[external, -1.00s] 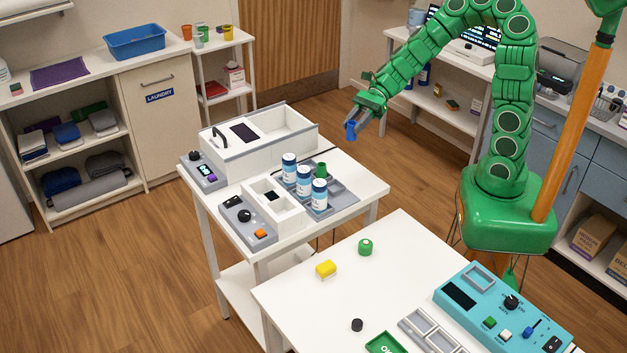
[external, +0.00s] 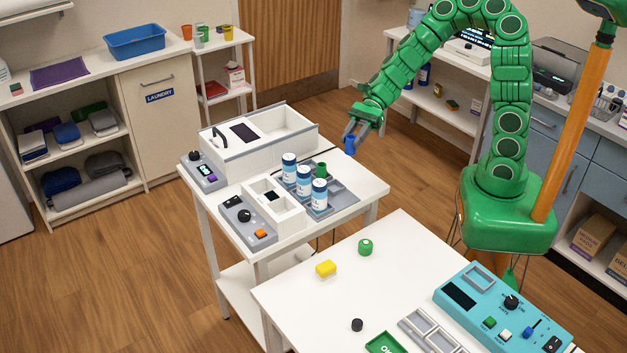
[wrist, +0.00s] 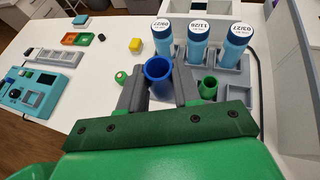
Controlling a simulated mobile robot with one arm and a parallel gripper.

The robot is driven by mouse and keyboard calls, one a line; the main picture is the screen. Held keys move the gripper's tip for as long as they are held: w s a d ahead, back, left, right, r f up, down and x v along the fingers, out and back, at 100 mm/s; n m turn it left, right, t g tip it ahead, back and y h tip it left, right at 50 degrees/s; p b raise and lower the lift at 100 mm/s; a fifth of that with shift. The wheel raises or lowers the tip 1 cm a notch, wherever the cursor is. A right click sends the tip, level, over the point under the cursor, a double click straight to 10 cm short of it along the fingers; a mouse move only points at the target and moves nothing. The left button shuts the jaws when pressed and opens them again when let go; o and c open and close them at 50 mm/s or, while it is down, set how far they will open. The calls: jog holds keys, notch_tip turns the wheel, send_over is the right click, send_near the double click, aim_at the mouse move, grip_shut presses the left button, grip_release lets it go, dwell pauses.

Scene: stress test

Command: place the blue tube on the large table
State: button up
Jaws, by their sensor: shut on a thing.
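The blue tube (external: 350,145) is held between the fingers of my gripper (external: 356,136), in the air just past the back right corner of the smaller white table (external: 352,186). In the wrist view the tube (wrist: 158,76) shows its open end between the two grey fingers of my gripper (wrist: 160,84). The large table (external: 300,293), white, stands in front at the lower right. It bears a yellow block (external: 326,268), a green round piece (external: 365,247), a dark cap (external: 357,325) and a teal panel (external: 500,312).
On the smaller table stand several blue-and-white labelled bottles (external: 319,196) and a green tube (external: 320,170) in a grey rack, beside a white open-topped box (external: 285,128). The left and middle of the large table have bare room. A gap separates the two tables.

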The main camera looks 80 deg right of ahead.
jog(key=s+a+f+n+g, duration=0.2)
jog(key=a+f, duration=0.2)
jog(key=a, duration=0.6)
jog(key=s+a+f+n+g, duration=0.3)
jog(key=a, duration=0.8)
jog(key=s+a+f+n+g+y, duration=0.1)
jog(key=s+a+f+n+g, duration=0.1)
jog(key=a, duration=0.8)
notch_tip(320, 180, down, 3)
jog(key=shift+s+a+r+g, duration=0.15)
jog(key=shift+s+a+g, duration=0.2)
jog(key=shift+s+g, duration=0.3)
jog(key=shift+f, duration=4.05)
jog(key=shift+f, duration=0.1)
jog(key=o, duration=1)
